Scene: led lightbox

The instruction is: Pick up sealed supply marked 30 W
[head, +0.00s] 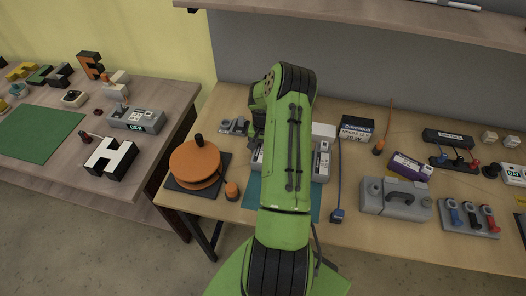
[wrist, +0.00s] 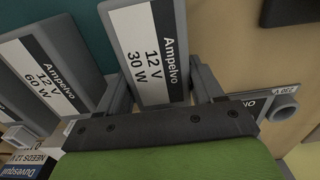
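The supply marked Ampelvo 12 V 30 W (wrist: 157,50) is a grey box with a black and white label, in the middle of the wrist view. My gripper (wrist: 161,85) has one finger on each side of it. Whether both fingers touch its sides is hard to tell. A similar supply marked 60 W (wrist: 45,75) lies to its left in the wrist view. In the head view, a grey supply (head: 322,162) shows right of my arm; my arm hides my gripper and most of what lies beneath it.
A shelf (head: 380,22) overhangs the back.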

